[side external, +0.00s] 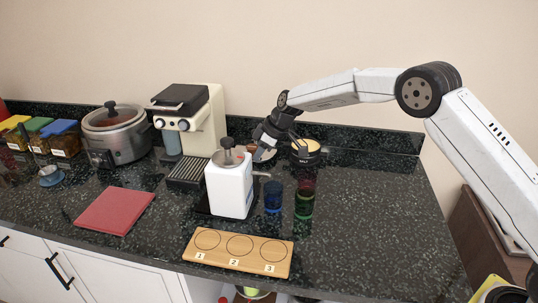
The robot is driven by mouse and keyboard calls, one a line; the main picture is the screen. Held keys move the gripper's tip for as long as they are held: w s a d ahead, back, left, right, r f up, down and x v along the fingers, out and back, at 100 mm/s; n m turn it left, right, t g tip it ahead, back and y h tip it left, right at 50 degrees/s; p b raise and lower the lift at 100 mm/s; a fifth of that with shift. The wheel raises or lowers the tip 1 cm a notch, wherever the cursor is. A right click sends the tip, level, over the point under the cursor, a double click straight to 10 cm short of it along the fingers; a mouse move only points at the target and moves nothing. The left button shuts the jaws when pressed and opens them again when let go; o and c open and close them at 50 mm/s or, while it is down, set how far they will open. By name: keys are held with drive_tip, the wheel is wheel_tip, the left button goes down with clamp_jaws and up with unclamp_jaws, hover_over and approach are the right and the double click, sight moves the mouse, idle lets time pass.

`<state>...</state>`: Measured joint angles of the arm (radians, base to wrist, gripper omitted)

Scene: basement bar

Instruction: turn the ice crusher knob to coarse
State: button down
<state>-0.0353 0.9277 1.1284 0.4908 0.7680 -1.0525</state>
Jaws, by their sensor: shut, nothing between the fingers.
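The white ice crusher (229,187) stands upright near the middle of the counter. It has a grey metal top with a knob-like piece (227,143) and a small crank-like arm at its right side. Which part is the coarseness knob, and its setting, are too small to tell. My gripper (262,153) is dark and shut, with nothing in it. In the picture it is just right of and behind the crusher's top. Its fingertips are small and partly lost against the dark counter; I cannot tell whether they touch the crusher.
A blue glass (272,196) and a red-and-green glass (305,200) stand close right of the crusher. A salt tub (306,152) is behind them. A coffee machine (216,124) is behind left. A numbered wooden board (238,252) lies in front. The counter's right side is free.

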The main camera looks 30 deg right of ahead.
drive_tip(key=shift+r, duration=1.1)
drive_tip(key=s+d+f+m+h, duration=0.1)
drive_tip(key=s+d+m, duration=0.1)
drive_tip(key=s, duration=1)
drive_tip(key=s+d+m+g+h, duration=0.1)
drive_tip(key=s+d+m, duration=0.2)
drive_tip(key=s, duration=0.9)
drive_tip(key=s+d+f+m+h, duration=0.1)
drive_tip(key=s+d+m+h, duration=0.1)
drive_tip(key=s, duration=1)
drive_tip(key=shift+s+d+f+m+g, duration=0.3)
drive_tip(key=shift+d+m, duration=0.25)
drive_tip(key=shift+m, duration=0.45)
